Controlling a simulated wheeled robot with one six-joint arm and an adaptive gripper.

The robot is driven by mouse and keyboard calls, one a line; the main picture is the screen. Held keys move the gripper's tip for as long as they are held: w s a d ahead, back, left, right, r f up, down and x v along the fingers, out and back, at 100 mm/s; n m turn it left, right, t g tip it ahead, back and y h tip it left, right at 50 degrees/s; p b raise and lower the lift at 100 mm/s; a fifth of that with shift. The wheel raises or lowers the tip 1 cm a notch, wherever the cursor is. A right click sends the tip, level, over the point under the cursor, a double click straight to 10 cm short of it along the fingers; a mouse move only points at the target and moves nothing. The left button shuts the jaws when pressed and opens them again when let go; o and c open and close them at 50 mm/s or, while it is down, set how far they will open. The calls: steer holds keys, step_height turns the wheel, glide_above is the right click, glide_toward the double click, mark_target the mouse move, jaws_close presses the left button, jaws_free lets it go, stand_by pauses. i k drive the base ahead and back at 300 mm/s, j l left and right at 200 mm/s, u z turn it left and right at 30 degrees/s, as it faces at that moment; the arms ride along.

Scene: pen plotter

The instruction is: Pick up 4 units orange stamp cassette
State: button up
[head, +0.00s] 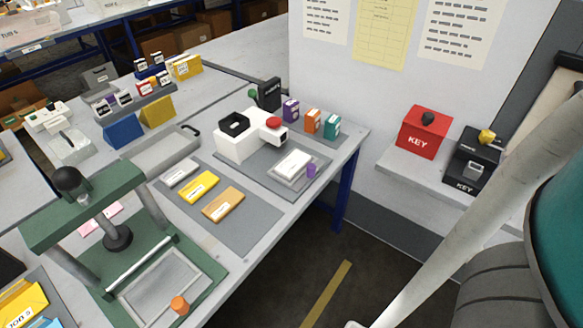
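An orange cassette (313,121) with a white label stands upright on a grey mat at the back right of the workbench. It is between a purple cassette (291,110) and a teal cassette (331,127). Its label is too small to read, so I cannot tell its units. My gripper is not in view; only parts of my own body show at the right.
A white machine with a red knob (250,138) stands left of the cassettes. A green press (85,210) is at the front left. A red KEY box (424,132) and black KEY box (472,160) sit on the right shelf. Floor is open between bench and shelf.

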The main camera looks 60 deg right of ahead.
mark_target(312, 118)
steer(key=z, duration=1.3)
